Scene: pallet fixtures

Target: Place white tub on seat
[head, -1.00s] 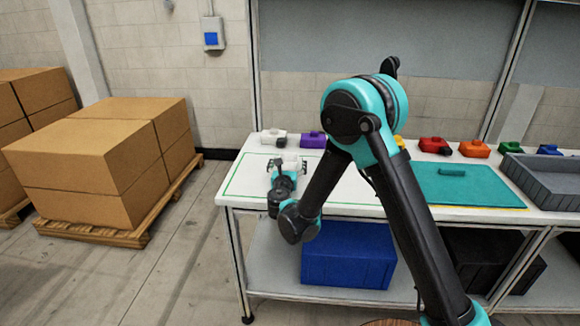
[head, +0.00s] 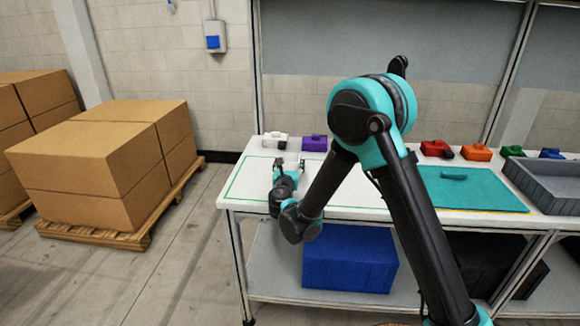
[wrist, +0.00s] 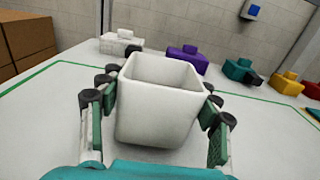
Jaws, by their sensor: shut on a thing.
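The white tub (wrist: 156,115) is upright, open-topped and square, and looks empty in the wrist view. My gripper (wrist: 160,92) is shut on it, with one finger against each side. In the head view my gripper (head: 286,172) is over the left part of the white table, inside the green outline. The tub (head: 291,158) is a small white patch there, mostly hidden by my gripper. I cannot tell whether its base touches the table. No thing in view is clearly marked as the seat.
A white block (head: 275,141) and a purple block (head: 314,143) stand behind the tub. Red (head: 434,148) and orange (head: 476,152) blocks, a teal board (head: 470,190) and a grey tray (head: 545,180) lie to the right. The table's left front is clear.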

